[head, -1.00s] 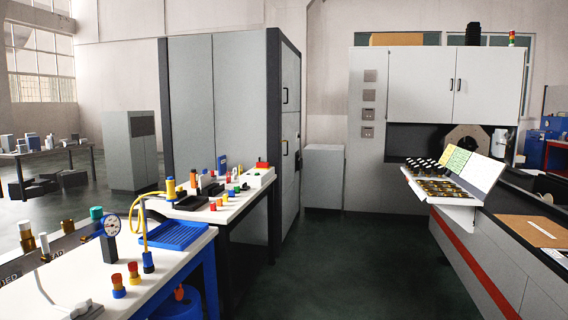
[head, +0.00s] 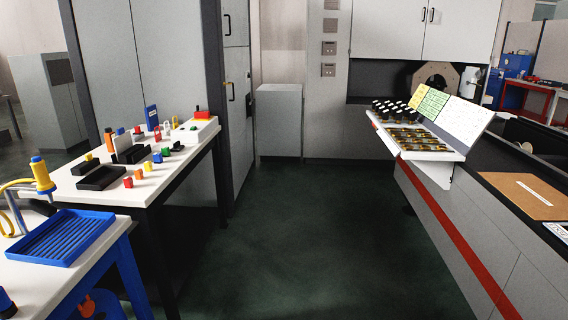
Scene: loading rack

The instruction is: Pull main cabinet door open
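A tall grey cabinet (head: 160,60) with a dark frame stands at the left, partly cut off by the top edge in the head view. Its narrow side faces the aisle and has an upper door (head: 239,22) and a taller lower door (head: 238,150). Each door has a slim dark handle: the upper handle (head: 228,25) and the lower handle (head: 231,91). Both doors look closed. I cannot tell from the picture which one is the main door. Neither of my grippers is in view.
A white table (head: 100,197) with small coloured parts stands in front of the cabinet, and a blue tray (head: 62,237) lies nearer. A small grey cabinet (head: 279,120) stands ahead. A long machine (head: 470,230) bounds the right. The dark floor (head: 310,230) between is clear.

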